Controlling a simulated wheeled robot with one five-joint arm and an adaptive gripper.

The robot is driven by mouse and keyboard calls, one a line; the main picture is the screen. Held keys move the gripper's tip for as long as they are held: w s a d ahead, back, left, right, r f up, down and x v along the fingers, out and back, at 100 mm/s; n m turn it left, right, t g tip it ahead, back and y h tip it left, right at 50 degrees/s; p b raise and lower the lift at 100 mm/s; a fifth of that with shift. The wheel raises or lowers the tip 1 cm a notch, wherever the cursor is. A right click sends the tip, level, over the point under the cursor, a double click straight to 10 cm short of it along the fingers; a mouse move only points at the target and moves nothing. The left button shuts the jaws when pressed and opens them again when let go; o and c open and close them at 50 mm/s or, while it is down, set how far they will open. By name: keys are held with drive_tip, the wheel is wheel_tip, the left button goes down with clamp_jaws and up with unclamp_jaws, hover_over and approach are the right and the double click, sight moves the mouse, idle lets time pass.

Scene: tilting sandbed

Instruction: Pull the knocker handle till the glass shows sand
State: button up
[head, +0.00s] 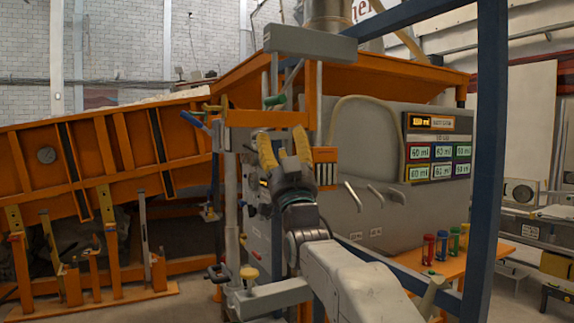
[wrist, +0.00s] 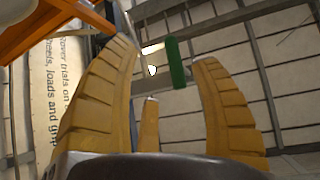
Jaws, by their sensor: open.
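A green handle (head: 275,100) hangs below a grey beam in the head view, just above my gripper (head: 283,140). I take it for the knocker handle, though no label shows. My gripper points up with its yellow fingers spread and nothing between them. In the wrist view the green handle (wrist: 175,62) stands upright in the gap between the open fingers (wrist: 170,70), nearer the right finger. It appears beyond the fingers, and no contact shows. I cannot make out the glass for certain or any sand in it.
The orange sandbed (head: 85,165) slopes along the left. A blue post (head: 487,150) stands at the right, before a grey cabinet with a display panel (head: 437,148). Several coloured tubes (head: 442,245) stand on an orange shelf. A blue-handled lever (head: 195,119) is left of my gripper.

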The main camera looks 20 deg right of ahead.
drive_tip(key=shift+v, duration=2.9)
drive_tip(key=shift+w+f, duration=0.1)
